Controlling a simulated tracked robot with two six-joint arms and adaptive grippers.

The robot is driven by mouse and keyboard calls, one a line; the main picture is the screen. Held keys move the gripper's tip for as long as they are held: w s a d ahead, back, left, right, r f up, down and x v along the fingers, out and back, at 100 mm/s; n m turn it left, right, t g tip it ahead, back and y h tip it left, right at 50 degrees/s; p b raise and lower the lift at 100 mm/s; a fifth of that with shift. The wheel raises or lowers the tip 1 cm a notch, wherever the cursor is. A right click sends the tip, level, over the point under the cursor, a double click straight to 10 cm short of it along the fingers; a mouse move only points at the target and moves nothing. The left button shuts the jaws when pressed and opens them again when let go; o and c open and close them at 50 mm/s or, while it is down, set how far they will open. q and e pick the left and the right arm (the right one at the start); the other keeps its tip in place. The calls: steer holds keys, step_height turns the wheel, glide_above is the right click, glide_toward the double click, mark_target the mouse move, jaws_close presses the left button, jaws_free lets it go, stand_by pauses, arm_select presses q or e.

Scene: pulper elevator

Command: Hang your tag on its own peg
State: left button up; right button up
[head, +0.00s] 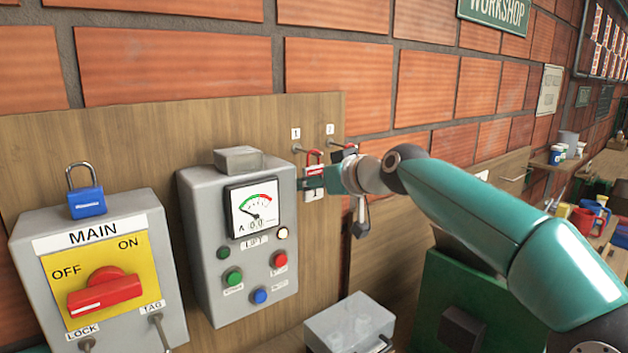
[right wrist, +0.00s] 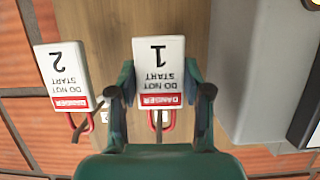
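Tag 1 (right wrist: 158,72), a white plate with a red danger band and red loop, is between the fingers of my right gripper (right wrist: 162,92). The fingers appear to press its side edges. In the head view my right gripper (head: 326,178) is at the board below peg 1 (head: 300,149). A thin grey peg shows within the tag's red loop (right wrist: 152,121); I cannot tell if the loop rests on it. Tag 2 (right wrist: 62,76) hangs by its red loop at peg 2 in the wrist view; my gripper mostly hides it in the head view. My left gripper is out of view.
The grey lift panel (head: 205,285) with gauge and buttons stands just left of the gripper. The MAIN switch box (head: 30,250) is further left, its red knob's white mark toward OFF, with a blue padlock (head: 87,201) on top. A clear-lidded box (head: 350,320) is below.

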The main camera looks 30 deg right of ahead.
steer(key=o, duration=0.4)
steer(key=shift+c, duration=0.2)
